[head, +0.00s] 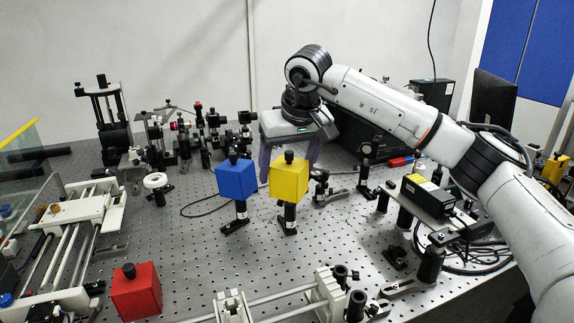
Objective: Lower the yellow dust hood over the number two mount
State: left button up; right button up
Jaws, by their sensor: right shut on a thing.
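The yellow dust hood (289,182) is a box with a black knob on top. It is upright, directly above a black post mount (288,218) with a small white label, too small to read. The hood hides the mount's top, so I cannot tell whether it rests there. My left gripper is not in view.
A blue hood (235,180) stands on a similar post close on the left. A red hood (136,291) sits at the front left. Optics crowd the back, a rail assembly (75,245) the left, and instruments and cables the right. Some perforated bench (210,260) is bare in front.

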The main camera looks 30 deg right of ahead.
jog(key=shift+f, duration=0.65)
jog(key=shift+f, duration=0.2)
dwell(0.5)
jog(key=o, duration=1.1)
jog(key=v, duration=1)
jog(key=shift+s+r, duration=0.1)
jog(key=shift+r, duration=0.1)
